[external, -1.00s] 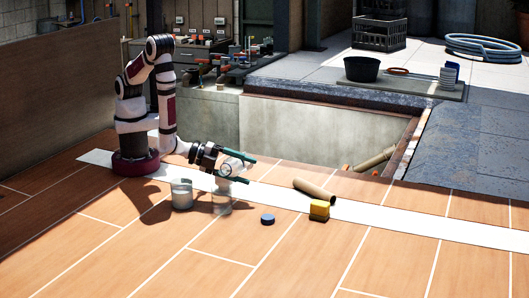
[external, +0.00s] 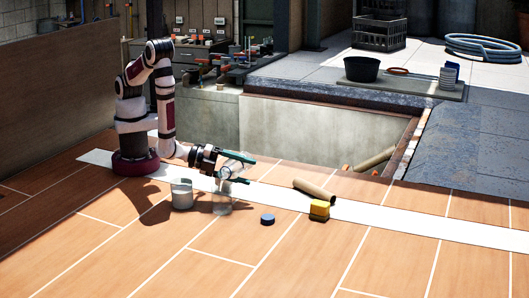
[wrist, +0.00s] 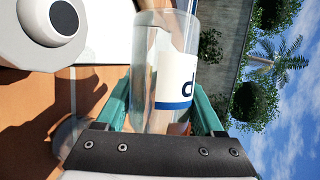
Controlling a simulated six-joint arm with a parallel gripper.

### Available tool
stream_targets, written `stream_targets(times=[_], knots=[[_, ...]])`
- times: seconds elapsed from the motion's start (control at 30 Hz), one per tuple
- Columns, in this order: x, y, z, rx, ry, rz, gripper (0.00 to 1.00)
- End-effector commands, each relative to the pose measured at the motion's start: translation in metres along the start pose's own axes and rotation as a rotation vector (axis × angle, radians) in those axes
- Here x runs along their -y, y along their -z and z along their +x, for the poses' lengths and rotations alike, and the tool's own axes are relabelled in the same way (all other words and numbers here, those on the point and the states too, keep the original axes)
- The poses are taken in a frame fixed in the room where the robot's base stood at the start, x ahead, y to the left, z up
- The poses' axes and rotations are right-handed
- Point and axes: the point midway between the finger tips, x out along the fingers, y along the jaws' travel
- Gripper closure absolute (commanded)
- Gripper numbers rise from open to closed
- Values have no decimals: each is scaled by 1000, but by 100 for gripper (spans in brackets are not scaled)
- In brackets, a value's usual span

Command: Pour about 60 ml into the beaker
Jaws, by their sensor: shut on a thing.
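My gripper (external: 246,171) has teal fingers and is shut on a clear container (external: 231,168) near the floor. In the wrist view the container (wrist: 158,65) lies between the fingers (wrist: 165,118) and bears a white label with a blue band and a dark letter. In the external view it is tilted. A clear beaker (external: 222,207) stands upright on the floor just below it. The beaker is faint, and I cannot tell how much liquid it holds or whether a stream is falling.
A pale pot (external: 181,194) stands just left of the beaker. The open pit (external: 320,133) is behind. The front floor is clear.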

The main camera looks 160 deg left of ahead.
Motion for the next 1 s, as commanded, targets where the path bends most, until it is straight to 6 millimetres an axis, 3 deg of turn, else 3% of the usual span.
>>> stream_targets(times=[1.0], knots=[[-1, -4, 1, 10, 14, 33, 95]])
